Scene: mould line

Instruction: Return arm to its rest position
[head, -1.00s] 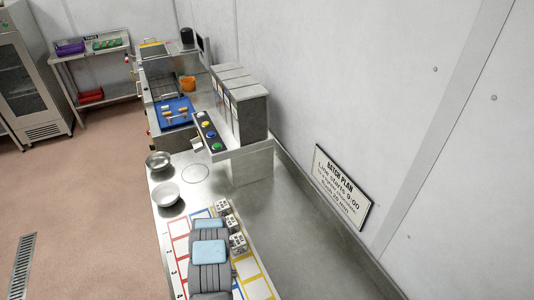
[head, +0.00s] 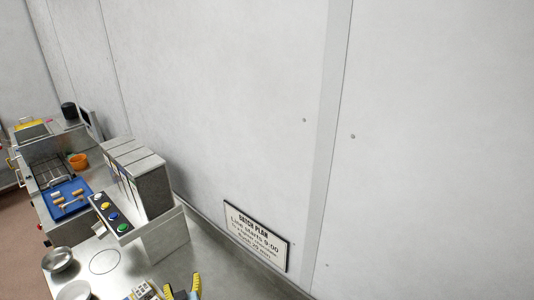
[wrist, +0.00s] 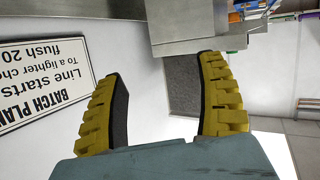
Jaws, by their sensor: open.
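My gripper (wrist: 165,90) shows in the wrist view with its two yellow fingers wide apart. Nothing is between the fingertips. The rest of my arm is out of the head view.
The batch plan sign (head: 256,235) hangs on the wall and also shows in the wrist view (wrist: 40,80). The button panel (head: 110,213) and the grey dispenser block (head: 138,175) stand on the bench. Metal bowls (head: 60,261) and a blue tray (head: 67,198) are at the left.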

